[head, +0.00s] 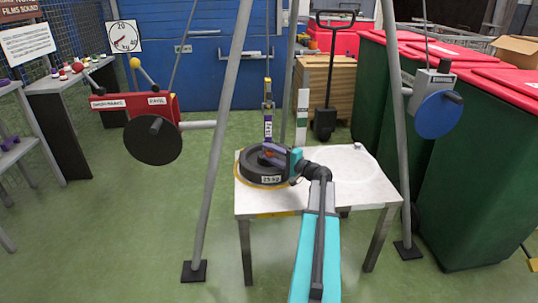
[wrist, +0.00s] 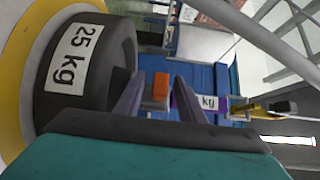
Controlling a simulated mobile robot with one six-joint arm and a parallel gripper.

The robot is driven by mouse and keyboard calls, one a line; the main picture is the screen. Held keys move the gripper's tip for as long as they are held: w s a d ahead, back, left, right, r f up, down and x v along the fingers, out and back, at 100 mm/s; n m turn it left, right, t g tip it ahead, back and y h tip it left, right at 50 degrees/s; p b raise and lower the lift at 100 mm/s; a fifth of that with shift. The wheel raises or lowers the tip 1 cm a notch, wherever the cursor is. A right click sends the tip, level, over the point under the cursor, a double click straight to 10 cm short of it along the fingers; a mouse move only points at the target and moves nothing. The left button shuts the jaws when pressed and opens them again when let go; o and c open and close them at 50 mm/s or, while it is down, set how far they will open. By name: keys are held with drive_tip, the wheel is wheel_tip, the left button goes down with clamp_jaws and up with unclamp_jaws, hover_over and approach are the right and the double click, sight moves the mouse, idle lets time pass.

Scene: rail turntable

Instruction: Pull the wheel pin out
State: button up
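My gripper (wrist: 160,82) has its two purple-grey fingers apart, one on each side of a small orange block (wrist: 160,86). Narrow gaps seem to show beside the block; contact is not clear. In the head view my gripper (head: 270,155) is over the black 25 kg weight (head: 262,177), which also fills the left of the wrist view (wrist: 85,70). A black wheel (head: 152,141) is on the red unit (head: 145,103) at left. A blue wheel (head: 437,115) is on the grey box at right, with a dark knob (head: 445,66) on top. I cannot tell which part is the wheel pin.
The weight stands on a white table (head: 375,190) whose right side is mostly clear. A purple-labelled hanging scale (head: 268,125) is just behind the weight. Tripod legs (head: 220,150) stand around the table. Green bins (head: 485,180) line the right side.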

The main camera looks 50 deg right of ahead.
clamp_jaws()
drive_tip(key=shift+s+a+f+b, duration=0.1)
drive_tip(key=shift+s+a+b, duration=0.2)
drive_tip(key=shift+s+a, duration=0.8)
drive_tip(key=shift+s+a+b, duration=0.25)
drive_tip(key=shift+s+a, duration=0.6)
drive_tip(key=shift+s, duration=0.4)
unclamp_jaws()
drive_tip(key=shift+s, duration=0.1)
drive_tip(key=s+d+p, duration=0.1)
drive_tip(key=s+p, duration=0.1)
drive_tip(key=s, duration=1.1)
drive_tip(key=shift+s, duration=0.35)
